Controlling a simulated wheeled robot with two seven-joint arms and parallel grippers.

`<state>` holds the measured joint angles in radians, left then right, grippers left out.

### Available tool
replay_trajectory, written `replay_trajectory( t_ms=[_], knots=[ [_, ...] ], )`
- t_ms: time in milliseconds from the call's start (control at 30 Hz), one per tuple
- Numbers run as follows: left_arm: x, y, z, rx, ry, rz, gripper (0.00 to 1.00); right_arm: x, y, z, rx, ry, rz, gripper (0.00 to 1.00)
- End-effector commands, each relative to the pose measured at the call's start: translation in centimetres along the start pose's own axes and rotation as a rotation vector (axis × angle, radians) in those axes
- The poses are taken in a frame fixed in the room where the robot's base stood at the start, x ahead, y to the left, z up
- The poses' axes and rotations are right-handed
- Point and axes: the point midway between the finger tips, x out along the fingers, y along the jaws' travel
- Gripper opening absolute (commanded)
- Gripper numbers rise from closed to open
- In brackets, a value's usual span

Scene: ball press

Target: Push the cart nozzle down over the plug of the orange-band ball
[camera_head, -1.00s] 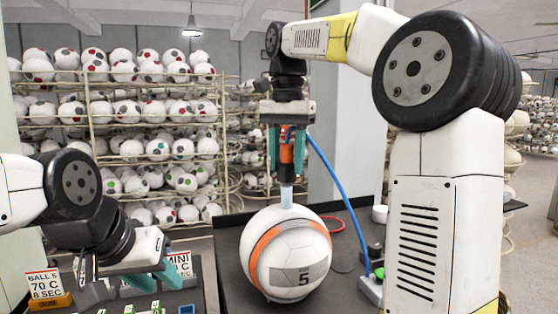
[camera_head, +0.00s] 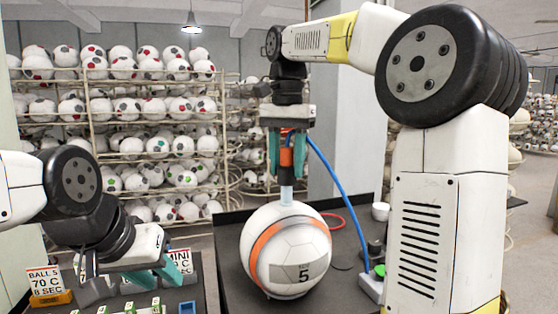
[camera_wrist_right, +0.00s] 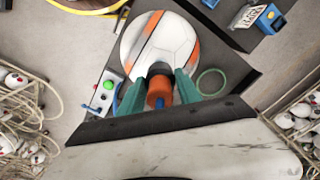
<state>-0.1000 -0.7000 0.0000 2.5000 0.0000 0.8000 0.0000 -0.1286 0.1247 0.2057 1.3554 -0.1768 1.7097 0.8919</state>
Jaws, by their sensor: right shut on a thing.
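The white ball with the orange band (camera_head: 287,250) and a "5" label sits on the dark bench. It also shows in the right wrist view (camera_wrist_right: 160,45). My right gripper (camera_head: 287,165) is shut on the orange and black cart nozzle (camera_head: 287,157), which points down over the ball's top. The nozzle also shows between the teal fingers in the right wrist view (camera_wrist_right: 159,90). My left gripper (camera_head: 165,278) is at the lower left, over small items, its fingers partly seen.
A blue hose (camera_head: 340,195) runs from the nozzle to a box with a green button (camera_head: 379,271). Signs (camera_head: 46,281) and small parts fill the left bench. Ball racks (camera_head: 120,130) stand behind.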

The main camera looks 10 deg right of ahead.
Motion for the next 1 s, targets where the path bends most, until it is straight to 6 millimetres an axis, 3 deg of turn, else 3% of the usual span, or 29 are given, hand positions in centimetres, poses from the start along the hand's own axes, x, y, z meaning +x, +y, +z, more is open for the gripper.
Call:
replay_trajectory(
  t_ms=[1000],
  knots=[
    [0.0, 0.0, 0.0, 0.0, 0.0, 0.0, 0.36, 2.5, 0.0, 0.0, 0.0, 0.001, -0.001, 0.0]
  ],
)
